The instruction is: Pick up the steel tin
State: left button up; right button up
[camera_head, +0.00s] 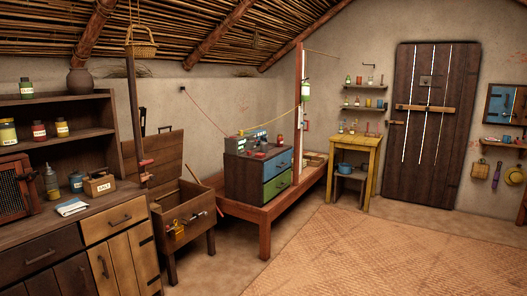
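I cannot pick out a steel tin with certainty in the head view. A small dark blue canister (76,182) stands on the dresser top at the left, between a bottle (51,183) and a wooden box with a white label (99,185). Several labelled jars stand on the dresser shelves, among them a red one (39,131). Small vessels also stand on the far wall shelves, too small to identify. Neither of my grippers is in view.
The wooden dresser (122,217) fills the left. An open wooden chest (189,218), a low wooden bed frame (266,212) with a drawer cabinet (245,178), and a yellow table (355,144) line the back. A woven mat (390,255) covers clear floor at the right, before a plank door (427,180).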

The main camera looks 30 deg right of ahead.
aim_at(264, 146)
jog(key=i+l+z, duration=0.25)
jog(key=i+z, duration=0.2)
jog(key=i, duration=0.15)
jog(key=i+l+z, duration=0.25)
jog(key=i, duration=0.85)
jog(key=i+z, duration=0.2)
jog(key=i, duration=0.9)
